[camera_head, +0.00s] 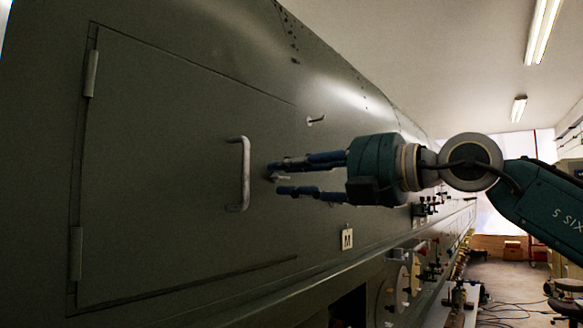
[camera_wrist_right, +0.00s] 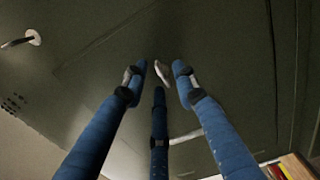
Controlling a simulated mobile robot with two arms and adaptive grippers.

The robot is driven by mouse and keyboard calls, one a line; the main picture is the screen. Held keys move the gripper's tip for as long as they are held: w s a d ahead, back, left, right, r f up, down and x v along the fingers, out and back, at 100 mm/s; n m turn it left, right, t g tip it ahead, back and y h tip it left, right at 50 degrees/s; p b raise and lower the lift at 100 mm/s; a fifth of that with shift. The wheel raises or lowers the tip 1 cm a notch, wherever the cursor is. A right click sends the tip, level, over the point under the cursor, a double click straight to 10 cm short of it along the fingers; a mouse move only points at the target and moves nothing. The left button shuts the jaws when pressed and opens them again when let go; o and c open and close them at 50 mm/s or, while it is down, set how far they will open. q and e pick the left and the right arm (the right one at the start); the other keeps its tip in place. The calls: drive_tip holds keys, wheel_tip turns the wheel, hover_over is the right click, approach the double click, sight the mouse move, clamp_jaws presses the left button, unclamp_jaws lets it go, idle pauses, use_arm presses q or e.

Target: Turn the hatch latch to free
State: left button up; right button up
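The hatch (camera_head: 170,170) is a large dark green panel in the fuselage side, looking closed, with a pale bar handle (camera_head: 244,175). A small pale latch (camera_head: 279,178) sits right of the handle, partly hidden by my right gripper (camera_head: 274,179). In the right wrist view this latch (camera_wrist_right: 161,72) shows between the tips of my three blue fingers (camera_wrist_right: 159,78). The fingers are spread and open around it; I cannot tell whether any touches it. A second latch (camera_head: 316,120) is higher up and also shows in the wrist view (camera_wrist_right: 33,38). My left gripper is not in view.
Two hinges (camera_head: 91,74) (camera_head: 76,254) are on the hatch's left edge. An "M" placard (camera_head: 347,239) is below my gripper. Fittings and round parts (camera_head: 404,284) line the lower fuselage at right. The floor at far right holds cables and stools (camera_head: 567,290).

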drive_tip(key=shift+c, duration=0.5)
clamp_jaws()
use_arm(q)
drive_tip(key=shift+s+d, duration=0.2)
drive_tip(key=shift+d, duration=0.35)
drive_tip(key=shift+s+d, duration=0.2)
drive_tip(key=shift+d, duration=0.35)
use_arm(e)
drive_tip(key=shift+f, duration=0.1)
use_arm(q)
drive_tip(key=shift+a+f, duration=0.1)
use_arm(e)
drive_tip(key=shift+a, duration=0.1)
